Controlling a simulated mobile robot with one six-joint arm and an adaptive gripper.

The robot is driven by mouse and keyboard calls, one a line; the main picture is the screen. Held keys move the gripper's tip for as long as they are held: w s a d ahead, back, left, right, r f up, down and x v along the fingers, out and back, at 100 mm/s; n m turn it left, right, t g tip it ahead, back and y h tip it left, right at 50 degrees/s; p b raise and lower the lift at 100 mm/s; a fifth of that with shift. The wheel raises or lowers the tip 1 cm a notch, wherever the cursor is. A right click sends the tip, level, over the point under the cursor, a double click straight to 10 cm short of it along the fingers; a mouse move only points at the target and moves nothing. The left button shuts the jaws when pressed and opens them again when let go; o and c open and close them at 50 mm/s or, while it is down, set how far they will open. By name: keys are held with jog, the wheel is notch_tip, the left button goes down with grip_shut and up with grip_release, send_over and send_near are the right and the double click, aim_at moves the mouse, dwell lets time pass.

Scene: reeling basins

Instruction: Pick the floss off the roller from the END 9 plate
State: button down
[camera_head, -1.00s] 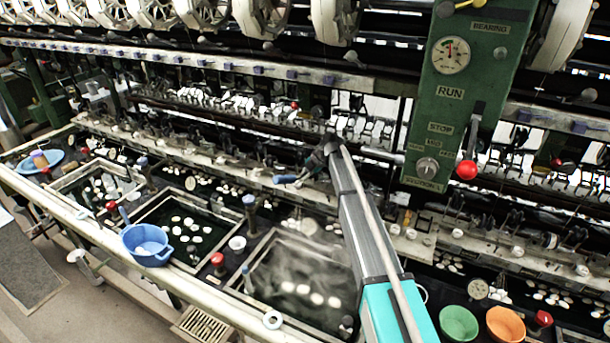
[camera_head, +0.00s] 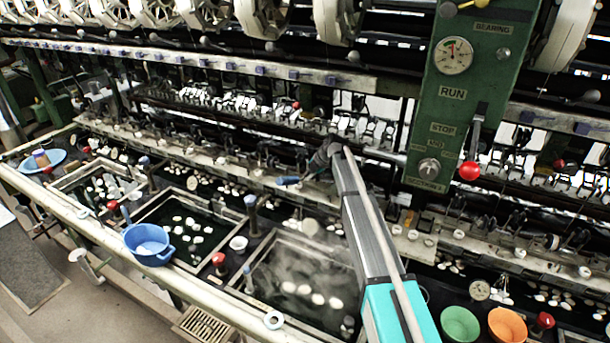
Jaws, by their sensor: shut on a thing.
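My gripper (camera_head: 318,170) is at the end of my grey and teal arm, in the middle of the head view, in front of the machine's row of small fittings. It is shut on a small tool with a blue handle (camera_head: 288,181). The handle sticks out to the left; the tool's other end is hidden or too small to make out. The END 9 plate, the roller and the floss cannot be picked out at this size. I cannot tell whether the tool touches anything.
A steaming basin (camera_head: 252,292) with white cocoons lies below my gripper. A blue bowl (camera_head: 148,245) stands at its left; green (camera_head: 460,324) and orange (camera_head: 507,325) bowls stand right of my arm. A green control panel (camera_head: 450,120) with a red-knobbed lever (camera_head: 469,170) rises at the right.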

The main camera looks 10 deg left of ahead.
jog(key=shift+s+d, duration=0.15)
jog(key=shift+d, duration=0.4)
jog(key=shift+w+a, duration=0.3)
jog(key=shift+a, duration=0.6)
dwell(0.7)
jog(key=shift+s+a+r+p, duration=0.35)
jog(key=shift+s+r+p, duration=0.45)
jog(key=shift+s+p, duration=0.1)
jog(key=shift+s+a+r+p, duration=0.3)
jog(key=shift+s+r+p, duration=0.45)
jog(key=shift+s+r, duration=0.15)
jog(key=shift+s+a+r+p, duration=0.35)
jog(key=shift+s+r+p, duration=0.4)
jog(key=shift+s+p, duration=0.15)
jog(key=shift+f, duration=0.1)
notch_tip(320, 180, down, 7)
jog(key=b, duration=0.7)
jog(key=shift+s, duration=0.15)
jog(key=shift+r, duration=0.2)
